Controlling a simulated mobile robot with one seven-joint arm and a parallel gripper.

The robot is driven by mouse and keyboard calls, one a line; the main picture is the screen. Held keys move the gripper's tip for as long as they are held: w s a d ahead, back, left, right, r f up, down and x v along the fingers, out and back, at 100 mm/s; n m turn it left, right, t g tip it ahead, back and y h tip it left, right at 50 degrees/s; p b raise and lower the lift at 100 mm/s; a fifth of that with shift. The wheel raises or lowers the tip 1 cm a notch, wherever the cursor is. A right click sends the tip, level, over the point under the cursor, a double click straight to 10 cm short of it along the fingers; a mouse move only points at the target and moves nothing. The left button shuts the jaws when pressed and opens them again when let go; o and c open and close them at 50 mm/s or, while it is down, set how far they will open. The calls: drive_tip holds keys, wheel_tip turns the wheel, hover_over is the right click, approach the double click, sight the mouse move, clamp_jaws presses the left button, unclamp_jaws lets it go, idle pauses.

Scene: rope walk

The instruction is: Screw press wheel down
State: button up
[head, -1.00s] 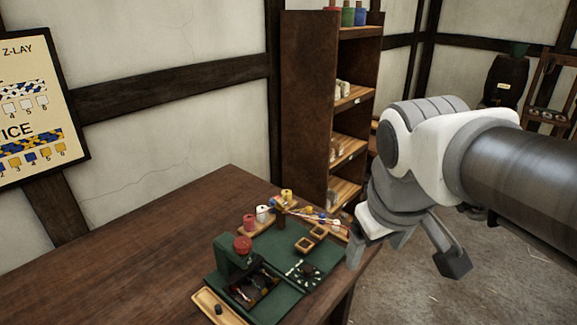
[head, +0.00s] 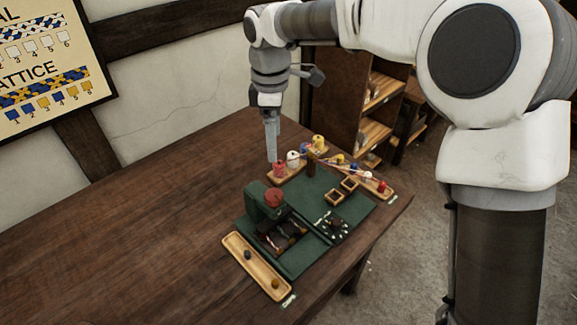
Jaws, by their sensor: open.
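The green press (head: 256,205) stands on the green mat on the wooden table. Its red wheel (head: 274,197) sits on top of the press. Under and beside the press is a dark open tray with small pieces in it (head: 283,236). My gripper (head: 272,158) points down above the table, behind the press and up from its wheel in the picture, close to the red spool. It looks empty. The gap between its fingers is hard to see from this side. It appears apart from the wheel.
A wooden rack of spools (head: 287,174) stands behind the press, with strands running to a second spool rack (head: 368,184) at right. Small wooden frames (head: 335,198) lie on the green mat (head: 352,212). A wooden tray (head: 240,255) lies in front. The table's left side (head: 130,225) is clear.

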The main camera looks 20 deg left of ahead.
sight(274, 194)
drive_tip(key=f, duration=1.8)
drive_tip(key=shift+w+a, duration=0.1)
drive_tip(key=shift+a, duration=0.3)
drive_tip(key=c, duration=1.4)
drive_tip(key=shift+o, duration=0.2)
